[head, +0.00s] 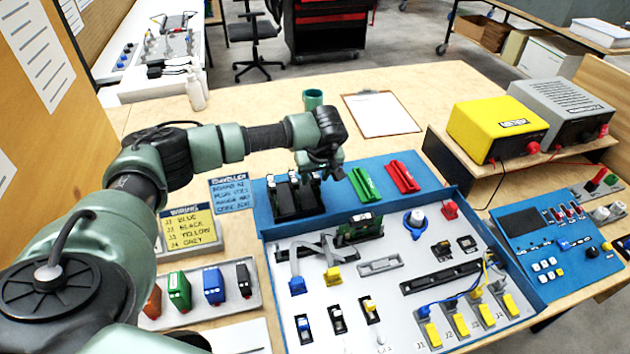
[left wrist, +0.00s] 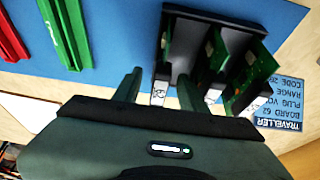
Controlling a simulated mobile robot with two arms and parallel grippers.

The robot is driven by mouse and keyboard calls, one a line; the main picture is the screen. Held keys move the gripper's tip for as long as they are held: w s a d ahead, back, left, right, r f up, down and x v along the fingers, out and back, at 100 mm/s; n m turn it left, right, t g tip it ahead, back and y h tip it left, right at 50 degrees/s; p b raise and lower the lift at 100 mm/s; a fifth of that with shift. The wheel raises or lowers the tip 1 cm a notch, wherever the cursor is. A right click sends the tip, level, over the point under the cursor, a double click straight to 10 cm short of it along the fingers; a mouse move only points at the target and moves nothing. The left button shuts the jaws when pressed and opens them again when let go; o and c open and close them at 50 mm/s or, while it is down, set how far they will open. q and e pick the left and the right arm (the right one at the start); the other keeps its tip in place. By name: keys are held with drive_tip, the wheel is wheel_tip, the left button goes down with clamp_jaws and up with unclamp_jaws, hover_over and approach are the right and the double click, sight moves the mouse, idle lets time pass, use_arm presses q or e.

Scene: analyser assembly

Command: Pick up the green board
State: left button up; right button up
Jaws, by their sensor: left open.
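Three green boards stand upright in a black rack (head: 287,205) on the blue mat in the head view. The left wrist view shows the rack (left wrist: 197,13) close up, with a left board (left wrist: 167,45), a middle board (left wrist: 215,48) and a right board (left wrist: 257,80), each with a white end label. My left gripper (head: 318,172) is above the rack, open and empty. In the left wrist view the fingers (left wrist: 158,82) appear on either side of the left board's labelled end. Contact cannot be told. Another green board (head: 358,229) sits in the white panel. My right gripper is out of view.
Green (head: 363,184) and red (head: 402,177) rails lie right of the rack. The "TRAVELLER" card (head: 232,194) lies left of it. A clipboard (head: 382,114) and green cup (head: 312,98) are behind. A yellow box (head: 497,128) stands on a shelf to the right.

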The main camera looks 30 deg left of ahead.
use_arm(q)
drive_tip(key=shift+c, duration=0.3)
clamp_jaws()
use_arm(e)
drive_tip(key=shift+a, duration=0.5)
use_arm(q)
drive_tip(key=shift+r, duration=0.1)
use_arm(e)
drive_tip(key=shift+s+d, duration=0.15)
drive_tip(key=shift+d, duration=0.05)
